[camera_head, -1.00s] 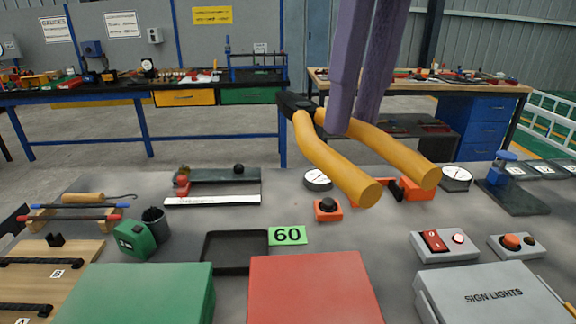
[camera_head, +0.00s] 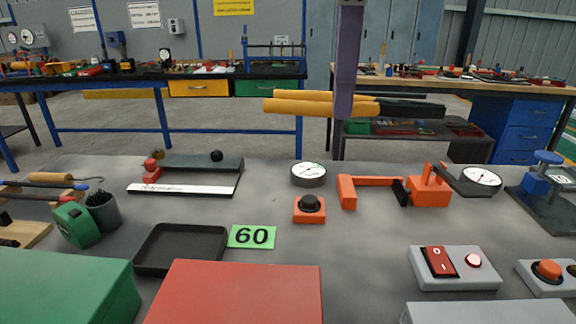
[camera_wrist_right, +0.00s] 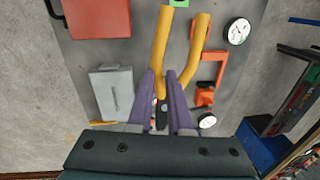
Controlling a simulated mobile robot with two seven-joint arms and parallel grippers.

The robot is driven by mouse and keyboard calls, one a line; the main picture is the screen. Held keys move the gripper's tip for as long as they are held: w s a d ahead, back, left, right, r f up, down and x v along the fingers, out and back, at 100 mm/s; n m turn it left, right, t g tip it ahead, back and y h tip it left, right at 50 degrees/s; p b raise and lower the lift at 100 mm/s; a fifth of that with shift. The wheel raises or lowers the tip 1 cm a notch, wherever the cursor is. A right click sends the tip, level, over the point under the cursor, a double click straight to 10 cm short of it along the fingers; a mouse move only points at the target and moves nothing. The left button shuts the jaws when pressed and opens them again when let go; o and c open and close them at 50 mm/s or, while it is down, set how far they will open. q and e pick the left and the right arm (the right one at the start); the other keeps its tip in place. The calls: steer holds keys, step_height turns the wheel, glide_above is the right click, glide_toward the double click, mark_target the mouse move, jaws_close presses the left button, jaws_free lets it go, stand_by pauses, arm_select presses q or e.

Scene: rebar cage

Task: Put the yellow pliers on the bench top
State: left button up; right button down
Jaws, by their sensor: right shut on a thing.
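The yellow pliers (camera_head: 310,103) hang in the air above the far part of the bench top (camera_head: 300,243). In the head view they lie roughly level, yellow handles to the left and dark head to the right. My right gripper (camera_head: 343,112), with purple fingers, is shut on them; one finger mostly hides the other there. In the right wrist view the fingers (camera_wrist_right: 162,75) close around the pliers, with both handles (camera_wrist_right: 196,50) reaching past the tips. My left gripper is not in view.
The bench top holds a black tray (camera_head: 183,248), a green 60 card (camera_head: 251,236), a black-knobbed orange box (camera_head: 309,208), a dial gauge (camera_head: 308,174), an orange clamp (camera_head: 429,190), and a red box (camera_head: 240,294). Bare grey surface lies right of the card.

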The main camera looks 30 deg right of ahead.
step_height(320, 180, down, 4)
steer(key=w+d+m+g+b, duration=0.1)
steer(key=w+d+m+b, duration=0.15)
steer(key=m, duration=0.95)
steer(key=m+g+b, duration=0.1)
steer(key=m+b, duration=0.3)
glide_above(338, 266)
step_height(338, 266, down, 7)
steer(key=f, duration=1)
steer(key=shift+a+b, duration=0.3)
steer(key=shift+b, duration=0.05)
step_height(338, 266, down, 4)
steer(key=shift+w+f, duration=0.1)
steer(key=shift+f+b, duration=0.1)
steer(key=shift+b, duration=0.25)
steer(key=c, duration=0.8)
jaws_free()
steer(key=shift+c, duration=0.2)
